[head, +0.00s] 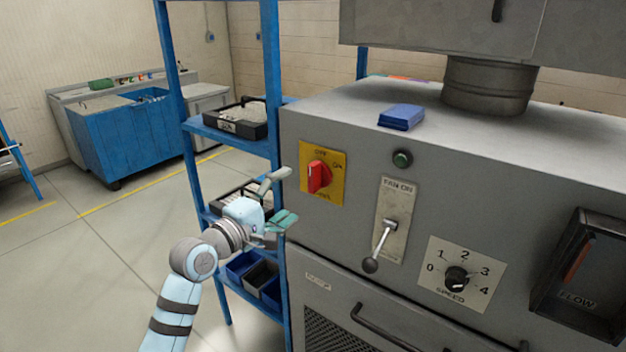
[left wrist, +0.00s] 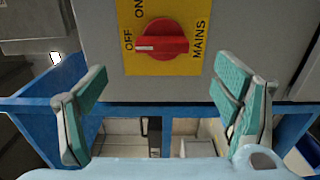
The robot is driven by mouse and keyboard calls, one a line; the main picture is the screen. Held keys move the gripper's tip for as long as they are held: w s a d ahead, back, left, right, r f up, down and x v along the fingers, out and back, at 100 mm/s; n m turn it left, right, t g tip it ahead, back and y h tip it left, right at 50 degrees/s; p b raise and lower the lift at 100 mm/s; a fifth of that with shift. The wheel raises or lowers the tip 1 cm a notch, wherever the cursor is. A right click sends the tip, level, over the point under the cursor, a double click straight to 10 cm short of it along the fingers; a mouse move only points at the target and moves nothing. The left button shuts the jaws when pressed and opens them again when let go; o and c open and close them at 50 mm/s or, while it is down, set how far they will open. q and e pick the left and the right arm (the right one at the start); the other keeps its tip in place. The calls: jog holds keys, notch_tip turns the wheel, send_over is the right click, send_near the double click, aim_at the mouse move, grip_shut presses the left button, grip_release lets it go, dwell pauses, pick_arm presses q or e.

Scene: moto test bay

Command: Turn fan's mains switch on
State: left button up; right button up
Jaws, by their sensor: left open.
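The mains switch (head: 319,177) is a red knob on a yellow plate (head: 338,158) at the left of the grey machine's front. In the left wrist view the red knob (left wrist: 160,40) lies along the line toward OFF, with its white mark at the OFF end. ON is a quarter turn away, and MAINS is at the opposite side. My left gripper (head: 284,195) is open and empty, just left of and below the switch, apart from it. In the left wrist view its fingers (left wrist: 165,88) are spread wide below the knob. My right gripper is out of view.
Right of the switch are a green button or lamp (head: 402,158), a fan lever (head: 382,245) pointing down, a speed dial (head: 457,279) and a flow gauge (head: 585,275). A blue shelf rack (head: 272,80) stands close beside my left gripper. A blue box (head: 401,117) lies on the machine.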

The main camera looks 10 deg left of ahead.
aim_at(310, 181)
pick_arm(q)
jog(key=x, duration=1)
jog(key=shift+w+d+f+b, duration=0.1)
jog(key=shift+b, duration=0.25)
jog(key=c, duration=1.1)
